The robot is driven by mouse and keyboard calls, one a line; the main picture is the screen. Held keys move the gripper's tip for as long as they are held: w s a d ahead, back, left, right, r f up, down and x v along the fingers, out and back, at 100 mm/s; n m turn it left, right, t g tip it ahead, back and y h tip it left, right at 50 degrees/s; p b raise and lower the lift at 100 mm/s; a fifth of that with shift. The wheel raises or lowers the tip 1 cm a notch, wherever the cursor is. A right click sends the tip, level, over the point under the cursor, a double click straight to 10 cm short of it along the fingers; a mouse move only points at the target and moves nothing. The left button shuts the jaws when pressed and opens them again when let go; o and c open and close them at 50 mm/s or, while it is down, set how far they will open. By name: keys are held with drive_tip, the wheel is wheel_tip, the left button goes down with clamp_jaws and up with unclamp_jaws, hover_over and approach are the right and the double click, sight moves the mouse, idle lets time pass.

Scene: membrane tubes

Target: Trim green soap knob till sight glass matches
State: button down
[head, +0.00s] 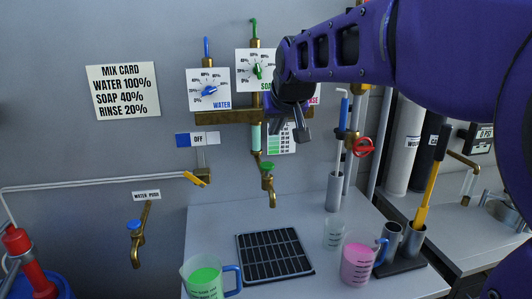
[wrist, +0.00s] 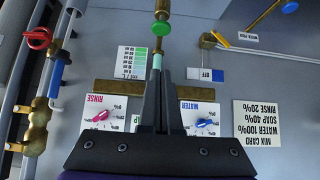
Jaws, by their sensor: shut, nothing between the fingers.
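The green soap knob (head: 257,72) sits on its white dial plate, left of my arm in the head view, with its pointer near vertical. The sight glass (head: 256,137) below the brass manifold holds pale green liquid; it also shows in the wrist view (wrist: 157,62). A green shade chart (head: 281,138) hangs beside it, partly covered by my gripper in the head view. I cannot tell which shade the glass matches. My gripper (head: 301,134) is shut and empty, in front of the panel, right of the soap knob. In the upside-down wrist view its fingers hide most of the soap dial.
The blue water knob (head: 209,91) is close left of the soap dial; the pink rinse knob (wrist: 101,115) is on its other side. The mix card (head: 123,91) reads soap 40%. A green-liquid jug (head: 203,282), pink-liquid jug (head: 357,265) and drain grate (head: 312,271) are below.

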approach(266, 163)
drive_tip(key=w, duration=0.3)
drive_tip(key=f, duration=0.2)
drive_tip(key=w+f, duration=0.1)
drive_tip(key=shift+a, duration=0.35)
drive_tip(key=shift+f, duration=0.55)
